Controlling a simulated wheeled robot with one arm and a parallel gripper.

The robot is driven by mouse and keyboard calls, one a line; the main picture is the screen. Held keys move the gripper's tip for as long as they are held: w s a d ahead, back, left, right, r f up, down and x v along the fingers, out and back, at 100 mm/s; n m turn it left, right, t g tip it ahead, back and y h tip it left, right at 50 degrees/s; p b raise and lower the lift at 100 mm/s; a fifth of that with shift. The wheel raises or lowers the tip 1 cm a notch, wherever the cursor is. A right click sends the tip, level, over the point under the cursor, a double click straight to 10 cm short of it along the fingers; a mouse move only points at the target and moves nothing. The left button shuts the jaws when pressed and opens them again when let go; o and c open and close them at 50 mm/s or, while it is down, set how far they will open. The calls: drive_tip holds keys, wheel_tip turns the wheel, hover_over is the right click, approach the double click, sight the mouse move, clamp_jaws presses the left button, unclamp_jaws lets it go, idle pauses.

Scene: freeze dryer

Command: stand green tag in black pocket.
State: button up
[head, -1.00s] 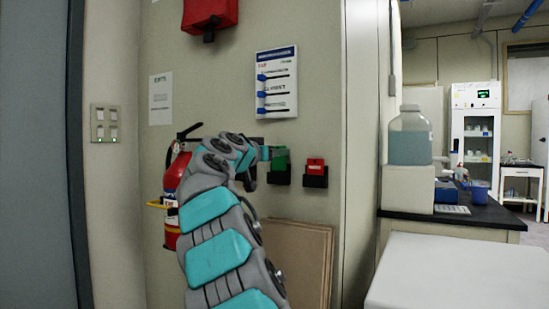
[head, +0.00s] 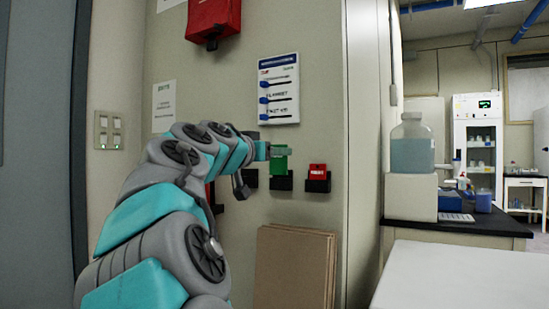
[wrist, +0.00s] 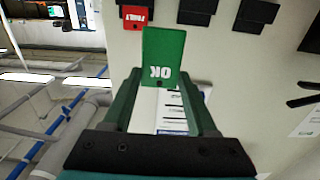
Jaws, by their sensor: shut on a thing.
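The green tag (head: 279,163) is upright in my gripper (head: 273,150), in front of the wall. In the head view its lower end comes down to the middle black pocket (head: 282,184). I cannot tell whether it is inside. In the wrist view, which is upside down, the green tag (wrist: 163,52) reads "OK", and my gripper (wrist: 162,80) is shut on its top end. There the tag's lower edge appears apart from the black pocket (wrist: 198,8) and offset toward the red tag's side.
A red tag (head: 318,170) stands in the right black pocket (head: 318,186). Another black pocket (head: 249,179) is at left, partly behind my arm. A sign (head: 279,88) hangs above. Brown panels (head: 294,268) lean below. A fire extinguisher is mostly hidden behind my arm.

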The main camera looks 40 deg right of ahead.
wheel_tip(320, 180, up, 7)
drive_tip(key=s+a+p, duration=0.1)
drive_tip(key=p, duration=0.2)
drive_tip(key=shift+s+f, duration=0.15)
idle(0.8)
